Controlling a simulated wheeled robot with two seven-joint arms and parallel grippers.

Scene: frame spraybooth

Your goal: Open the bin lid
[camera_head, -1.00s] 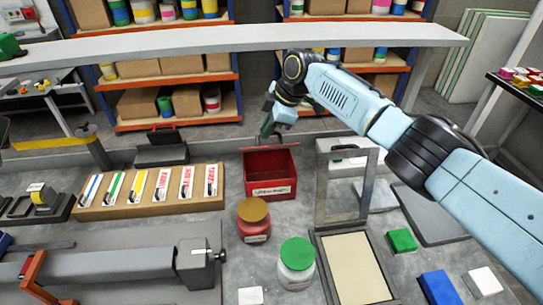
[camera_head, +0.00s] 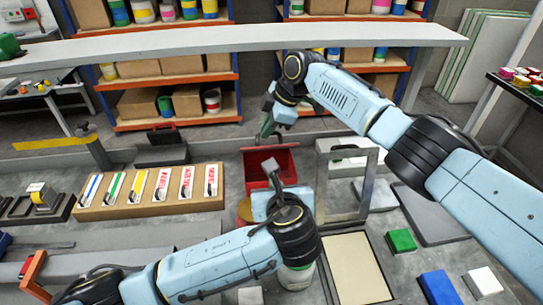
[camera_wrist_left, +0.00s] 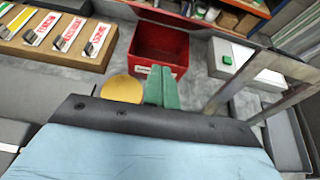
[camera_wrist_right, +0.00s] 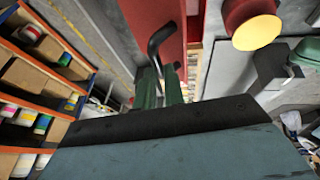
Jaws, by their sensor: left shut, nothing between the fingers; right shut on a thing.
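The red bin (camera_head: 288,160) stands mid-bench, and its inside shows from above. It also shows open in the left wrist view (camera_wrist_left: 160,45). In the right wrist view a red panel, apparently the lid (camera_wrist_right: 150,14), carries a black bent handle (camera_wrist_right: 157,42). My right gripper (camera_head: 267,128) is behind the bin, its green fingers (camera_wrist_right: 160,75) shut on this handle. My left gripper's green fingers (camera_wrist_left: 163,72) are shut and empty in front of the bin.
A yellow-lidded red jar (camera_head: 244,212) is partly hidden beside my left wrist. A green-lidded jar (camera_head: 297,279) is mostly covered by my left arm. A grey upright frame (camera_head: 322,180) stands right of the bin, and a cardboard block with labelled cards (camera_head: 150,205) lies left.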

